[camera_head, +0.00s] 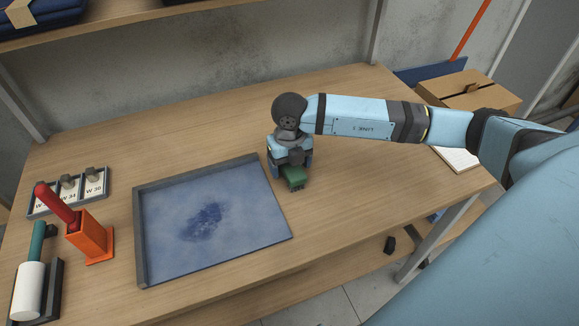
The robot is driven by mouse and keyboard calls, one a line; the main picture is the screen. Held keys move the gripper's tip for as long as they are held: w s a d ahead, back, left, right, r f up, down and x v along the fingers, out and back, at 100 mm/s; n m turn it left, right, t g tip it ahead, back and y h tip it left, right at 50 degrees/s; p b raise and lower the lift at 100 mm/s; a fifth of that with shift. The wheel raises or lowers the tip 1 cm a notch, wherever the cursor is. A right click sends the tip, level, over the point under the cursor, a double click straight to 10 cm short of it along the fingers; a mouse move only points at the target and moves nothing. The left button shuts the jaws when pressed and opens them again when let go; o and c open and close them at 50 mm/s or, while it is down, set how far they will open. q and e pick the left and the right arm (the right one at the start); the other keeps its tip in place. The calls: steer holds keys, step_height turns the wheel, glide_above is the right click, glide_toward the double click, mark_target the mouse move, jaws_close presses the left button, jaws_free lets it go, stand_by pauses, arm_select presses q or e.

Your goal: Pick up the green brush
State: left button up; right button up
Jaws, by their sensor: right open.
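The green brush (294,177) is on the wooden table just right of the blue tray. Its green top shows, with a darker lower edge. My right gripper (290,163) is directly above and behind it, pointing down, with its jaws open. The gripper hides the back part of the brush, and I cannot tell whether the fingers touch it. My left gripper is not in view.
A shallow tray (140,225) with a blue, dark-stained surface lies left of the brush. An orange holder (91,238) with a red-handled tool, a white cylinder (28,291) and a labelled rack (40,206) stand at left. A cardboard box (468,89) is at back right.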

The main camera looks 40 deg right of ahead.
steer(key=shift+f, duration=0.7)
steer(key=c, duration=1)
steer(key=shift+c, duration=0.2)
steer(key=shift+r, duration=0.1)
step_height(320, 180, up, 20)
steer(key=shift+p, duration=0.3)
steer(key=shift+o, duration=0.8)
steer(key=shift+a, duration=0.1)
steer(key=shift+c, duration=0.2)
